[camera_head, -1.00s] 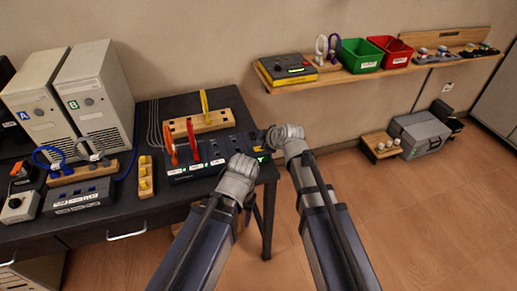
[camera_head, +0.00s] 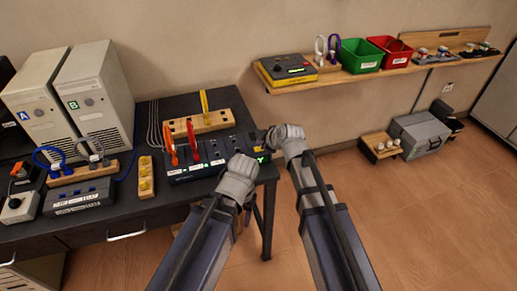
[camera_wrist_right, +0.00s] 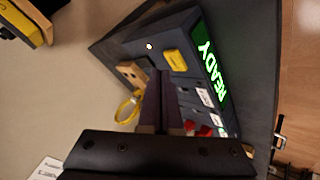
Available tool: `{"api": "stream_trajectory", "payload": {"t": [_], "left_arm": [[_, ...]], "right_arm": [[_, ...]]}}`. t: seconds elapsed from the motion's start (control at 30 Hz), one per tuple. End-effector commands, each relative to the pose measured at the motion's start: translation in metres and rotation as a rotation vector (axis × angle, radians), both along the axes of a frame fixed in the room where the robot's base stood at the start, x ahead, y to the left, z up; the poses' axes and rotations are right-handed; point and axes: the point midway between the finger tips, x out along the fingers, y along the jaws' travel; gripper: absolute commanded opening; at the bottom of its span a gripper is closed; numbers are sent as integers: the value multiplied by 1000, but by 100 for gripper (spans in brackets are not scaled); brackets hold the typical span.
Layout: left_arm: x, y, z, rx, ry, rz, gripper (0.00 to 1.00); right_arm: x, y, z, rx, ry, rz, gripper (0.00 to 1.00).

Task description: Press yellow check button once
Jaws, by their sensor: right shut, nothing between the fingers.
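The yellow check button (camera_wrist_right: 176,60) is a small block on the dark control panel (camera_wrist_right: 150,28) in the right wrist view. In the head view it shows as a small yellow patch (camera_head: 258,149) by my right gripper (camera_head: 265,136). The right gripper is shut and empty. In the right wrist view its fingertips (camera_wrist_right: 160,76) point at the panel, just left of and below the button; contact cannot be told. A green READY display (camera_wrist_right: 211,74) is lit beside the button. My left gripper is near the panel's front, its fingers hidden by its wrist.
Red levers (camera_head: 193,147) stand on the panel, left of the button. A wooden block with a yellow loop (camera_head: 205,121) is behind it. Two computer towers (camera_head: 97,92) stand on the table's left. A wall shelf (camera_head: 345,79) is at right.

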Motion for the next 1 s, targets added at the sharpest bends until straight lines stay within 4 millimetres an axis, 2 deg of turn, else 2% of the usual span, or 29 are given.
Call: {"api": "stream_trajectory", "payload": {"t": [1.0], "left_arm": [[0, 0, -8, 0, 0, 0, 54]], "right_arm": [[0, 0, -8, 0, 0, 0, 0]]}}
